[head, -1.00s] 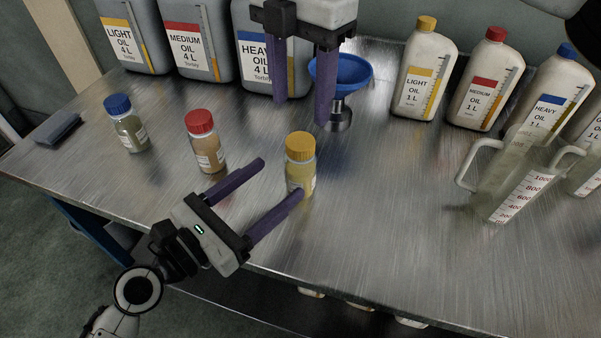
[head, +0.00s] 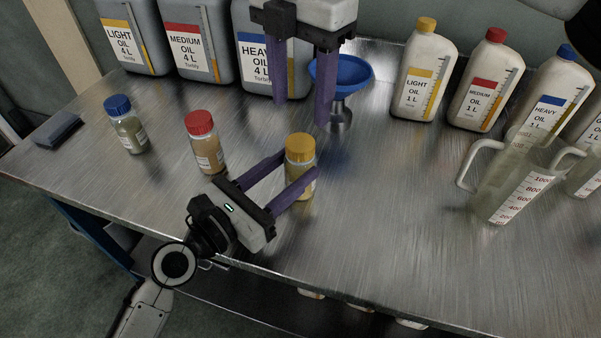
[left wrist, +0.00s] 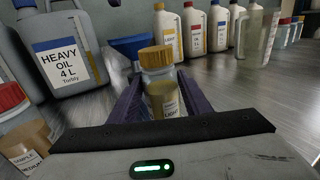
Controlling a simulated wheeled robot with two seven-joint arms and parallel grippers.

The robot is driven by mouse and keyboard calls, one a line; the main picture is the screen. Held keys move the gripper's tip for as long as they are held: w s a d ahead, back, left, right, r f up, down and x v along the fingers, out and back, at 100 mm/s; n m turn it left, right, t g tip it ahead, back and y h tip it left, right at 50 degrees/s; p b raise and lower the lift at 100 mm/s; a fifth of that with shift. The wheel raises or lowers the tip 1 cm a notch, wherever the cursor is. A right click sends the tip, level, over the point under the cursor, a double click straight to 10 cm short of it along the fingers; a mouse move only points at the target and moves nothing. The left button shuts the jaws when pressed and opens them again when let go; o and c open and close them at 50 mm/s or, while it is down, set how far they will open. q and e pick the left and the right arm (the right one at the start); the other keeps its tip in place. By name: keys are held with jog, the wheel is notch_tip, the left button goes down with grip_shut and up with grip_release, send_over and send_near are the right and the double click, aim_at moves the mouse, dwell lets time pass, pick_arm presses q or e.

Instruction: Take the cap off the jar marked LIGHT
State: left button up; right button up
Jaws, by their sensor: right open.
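The jar with the yellow cap (head: 300,147) stands upright on the metal table; in the left wrist view its label (left wrist: 172,108) is partly readable as LIGHT. The cap is on the jar. My left gripper (head: 299,165) is open, its purple fingers reaching to either side of the jar's body below the cap. In the left wrist view the jar (left wrist: 160,88) stands between the two fingers, with a gap visible beside it. My right gripper (head: 301,111) is open and empty, pointing down above the table behind the jar, in front of the blue funnel (head: 340,72).
A red-capped jar (head: 205,145) and a blue-capped jar (head: 125,125) stand to the left. Large oil canisters (head: 198,45) and 1 L bottles (head: 420,75) line the back. A clear measuring jug (head: 510,185) stands right. The table's front middle is clear.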

aim_at(300, 142)
pick_arm(q)
grip_shut()
pick_arm(e)
jog(key=m, duration=0.8)
jog(key=shift+m, duration=0.3)
jog(key=shift+f, duration=4)
jog(key=c, duration=1.1)
